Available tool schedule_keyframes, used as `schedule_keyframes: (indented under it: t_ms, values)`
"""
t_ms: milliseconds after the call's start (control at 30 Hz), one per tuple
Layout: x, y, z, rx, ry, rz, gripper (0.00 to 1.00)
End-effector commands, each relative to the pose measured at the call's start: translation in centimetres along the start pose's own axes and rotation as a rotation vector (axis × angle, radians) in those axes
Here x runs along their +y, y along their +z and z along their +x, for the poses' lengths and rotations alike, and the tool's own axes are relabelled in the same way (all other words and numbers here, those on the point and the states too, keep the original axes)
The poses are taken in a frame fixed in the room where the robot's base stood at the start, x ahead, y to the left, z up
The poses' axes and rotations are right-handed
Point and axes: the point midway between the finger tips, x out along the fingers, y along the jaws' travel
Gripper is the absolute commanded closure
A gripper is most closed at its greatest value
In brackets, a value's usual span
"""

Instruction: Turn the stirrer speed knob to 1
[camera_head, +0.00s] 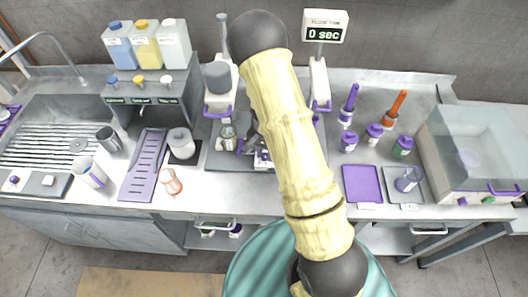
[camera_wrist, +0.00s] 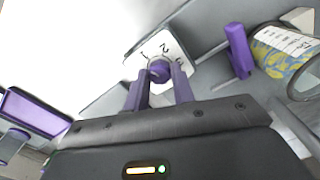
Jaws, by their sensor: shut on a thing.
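In the wrist view, the small round purple knob (camera_wrist: 160,71) sits on a white dial plate (camera_wrist: 172,48) marked 1, 2 and 3. My gripper (camera_wrist: 159,80) has its two purple fingers on either side of the knob, shut on it. The fingers hide part of the knob, and I cannot tell which number it points to. In the head view, my arm covers the middle of the bench and hides the knob.
A glass beaker (camera_wrist: 285,55) with yellow and blue contents stands close right of my gripper in the wrist view, near a purple lever (camera_wrist: 238,50). In the head view, a purple tray (camera_head: 362,183) and several purple-capped bottles stand right of my arm. A display (camera_head: 325,33) reads 0 sec.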

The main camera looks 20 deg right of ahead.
Motion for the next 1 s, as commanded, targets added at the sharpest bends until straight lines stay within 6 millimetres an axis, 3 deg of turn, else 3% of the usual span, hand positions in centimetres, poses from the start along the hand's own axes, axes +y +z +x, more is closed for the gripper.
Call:
schedule_keyframes:
  t_ms: [567, 600, 700, 1000]
  values:
    - [-0.27, -0.04, -0.16, 0.003, -0.005, 0.044, 0.98]
    - [-0.27, -0.05, -0.16, 0.003, -0.005, 0.044, 0.69]
    - [-0.22, -0.04, -0.14, 0.002, -0.004, 0.044, 0.53]
    - [-0.11, -0.03, -0.15, 0.001, -0.002, 0.044, 0.53]
